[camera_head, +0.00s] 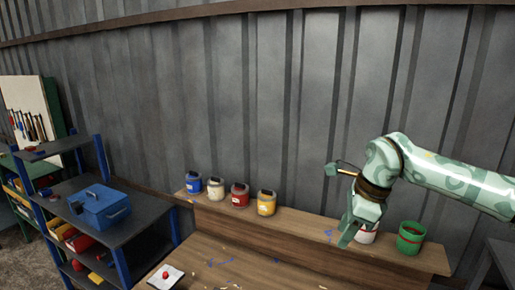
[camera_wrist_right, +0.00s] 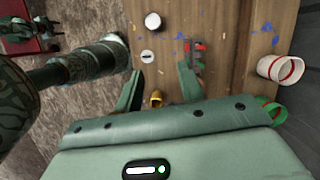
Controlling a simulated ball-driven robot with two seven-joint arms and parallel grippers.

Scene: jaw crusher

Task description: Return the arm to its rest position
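My right arm (camera_head: 450,180) comes in from the right edge of the head view, in patterned pale green. It is stretched out over the workbench. My right gripper (camera_head: 350,236) points down in front of a white can (camera_head: 366,236), which it partly hides. In the right wrist view the two fingers of my right gripper (camera_wrist_right: 160,88) stand apart, with nothing held between them. The bench top shows beyond the fingers.
A green can (camera_head: 410,238) stands right of the white can on the raised shelf. Blue (camera_head: 193,184), cream (camera_head: 215,188), red (camera_head: 239,196) and yellow (camera_head: 266,203) cans stand further left. A blue toolbox (camera_head: 100,207) sits on a dark rack. The corrugated wall (camera_head: 250,100) is close behind the bench.

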